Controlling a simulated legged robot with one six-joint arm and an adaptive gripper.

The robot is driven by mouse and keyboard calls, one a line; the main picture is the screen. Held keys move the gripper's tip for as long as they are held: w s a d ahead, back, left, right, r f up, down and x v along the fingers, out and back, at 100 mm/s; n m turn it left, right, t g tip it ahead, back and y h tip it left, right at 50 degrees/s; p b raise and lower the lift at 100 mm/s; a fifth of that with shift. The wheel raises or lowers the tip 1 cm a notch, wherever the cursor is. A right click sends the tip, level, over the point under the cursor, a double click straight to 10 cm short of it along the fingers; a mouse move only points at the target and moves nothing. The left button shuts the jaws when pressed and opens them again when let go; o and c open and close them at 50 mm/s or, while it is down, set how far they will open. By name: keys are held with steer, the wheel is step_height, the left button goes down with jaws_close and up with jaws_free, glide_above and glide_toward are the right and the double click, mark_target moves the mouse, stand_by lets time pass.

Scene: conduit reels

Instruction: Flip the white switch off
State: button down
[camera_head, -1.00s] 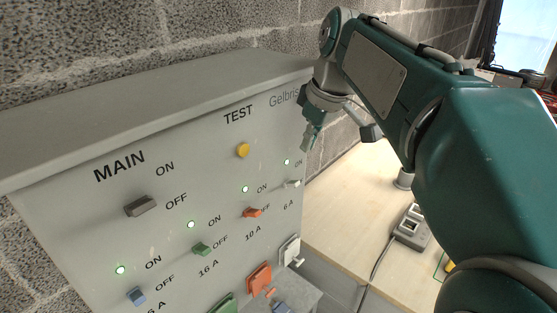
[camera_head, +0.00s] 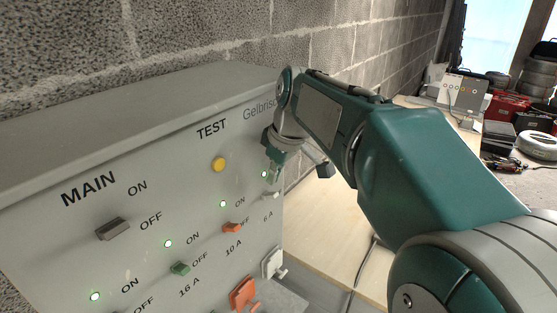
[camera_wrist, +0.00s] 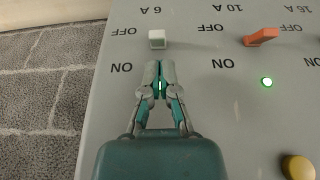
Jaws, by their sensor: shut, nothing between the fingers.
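The white switch (camera_head: 268,195) is at the right end of the row on the grey panel, above the 6 A label. In the wrist view the white switch (camera_wrist: 157,40) sits just beyond my fingertips, near the OFF label. My gripper (camera_wrist: 158,68) is shut and empty, with a small gap showing between it and the switch. In the head view my gripper (camera_head: 273,171) is at the panel's right edge, just above the switch. A green lamp (camera_head: 264,174) beside the fingers is lit; in the wrist view a green glint shows between the fingers.
The orange switch (camera_head: 232,227), green switch (camera_head: 180,267), grey main switch (camera_head: 112,229) and yellow test button (camera_head: 219,164) share the panel (camera_head: 60,250). A block wall (camera_head: 330,45) stands behind. A wooden bench top (camera_head: 320,225) lies to the right.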

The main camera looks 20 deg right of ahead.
mark_target(269, 194)
steer(key=shift+x, duration=1.3)
steer(key=shift+d, duration=0.1)
steer(key=shift+s+d+f+t+y, duration=0.2)
steer(key=shift+s+t+y, duration=0.15)
steer(key=shift+t+y, duration=0.35)
steer(key=shift+s+d+f+t+y, duration=0.3)
steer(key=shift+t+y, duration=0.2)
steer(key=shift+t, duration=0.4)
steer(key=shift+s+f, duration=0.2)
steer(key=shift+f, duration=0.25)
steer(key=shift+w+r, duration=0.1)
steer(key=shift+w+a+r, duration=0.25)
steer(key=shift+w+a, duration=0.1)
steer(key=shift+w, duration=0.15)
